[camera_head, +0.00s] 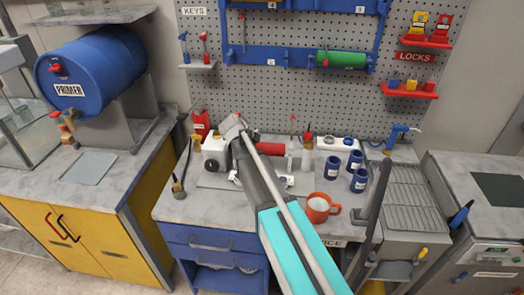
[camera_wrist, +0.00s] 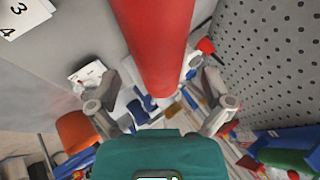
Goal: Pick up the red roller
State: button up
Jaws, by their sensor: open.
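The red roller (camera_head: 270,148) shows in the head view at the coating machine on the bench. My arm crosses in front and hides part of it. In the wrist view the red roller (camera_wrist: 153,45) is large and runs from the top edge down to an end near the middle. My gripper (camera_wrist: 160,82) is open, with one finger on each side of the roller's near end. Gaps show between the roller and both fingers. In the head view my arm hides most of the gripper.
An orange mug (camera_head: 319,208) and several dark blue jars (camera_head: 354,163) stand right of my arm. A brush (camera_head: 179,188) stands left. A pegboard (camera_head: 300,100) rises behind, with a green roller (camera_head: 341,60) on its blue rack. Bare bench (camera_head: 190,210) shows at the front left.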

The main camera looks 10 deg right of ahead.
aim_at(260, 145)
jog(key=shift+b+x, duration=1.45)
jog(key=shift+x, duration=0.7)
jog(key=shift+s, duration=0.1)
jog(key=c, duration=0.9)
jog(key=shift+r, duration=0.2)
notch_tip(260, 145, up, 3)
jog(key=p, duration=0.3)
jog(key=shift+s+a+r+p, duration=1.55)
jog(key=shift+s+r+p, duration=0.05)
jog(key=shift+s+p, duration=0.15)
jog(key=shift+s+a+r+p, duration=1.5)
jog(key=shift+s+r+p, duration=0.1)
jog(key=shift+s, duration=0.2)
jog(key=shift+s+a+r+p, duration=1.55)
jog(key=shift+s+r+p, duration=0.05)
jog(key=shift+s+p, duration=0.15)
